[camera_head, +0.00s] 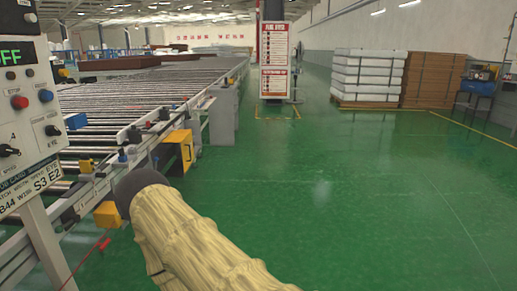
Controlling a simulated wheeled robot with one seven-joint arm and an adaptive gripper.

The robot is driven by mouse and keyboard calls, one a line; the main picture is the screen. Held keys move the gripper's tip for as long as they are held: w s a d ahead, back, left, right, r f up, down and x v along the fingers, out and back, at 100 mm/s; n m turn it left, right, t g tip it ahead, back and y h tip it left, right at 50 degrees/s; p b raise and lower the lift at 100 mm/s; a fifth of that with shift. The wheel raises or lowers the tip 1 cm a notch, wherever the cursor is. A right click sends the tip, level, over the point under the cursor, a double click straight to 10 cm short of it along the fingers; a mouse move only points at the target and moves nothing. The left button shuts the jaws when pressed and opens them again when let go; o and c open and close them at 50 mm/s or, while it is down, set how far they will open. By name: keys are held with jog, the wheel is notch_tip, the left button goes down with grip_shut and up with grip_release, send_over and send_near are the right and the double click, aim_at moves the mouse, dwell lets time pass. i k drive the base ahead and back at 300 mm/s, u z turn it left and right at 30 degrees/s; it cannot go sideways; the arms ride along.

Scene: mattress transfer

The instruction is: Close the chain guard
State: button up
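A yellow box-shaped cover (178,153) sits on the right side of the roller conveyor (140,88), just beyond the end of my arm. It looks like the chain guard, but I cannot tell for certain or see whether it is open. A smaller yellow block (107,215) is mounted lower on the conveyor's near side, left of my arm. My arm, in a pale yellow sleeve, reaches up from the bottom middle and ends in a dark grey rounded part. My gripper's fingers do not show, and the arm hides part of the conveyor side.
A control panel (22,100) with buttons and a green display stands close at the left. A red-and-white sign board (274,60) stands ahead. Stacked white packs (367,75) and brown stacks (432,78) are at the back right. The green floor (340,200) to the right is clear.

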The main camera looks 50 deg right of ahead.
aim_at(185, 137)
jog(key=z, duration=1.05)
jog(key=i, duration=0.5)
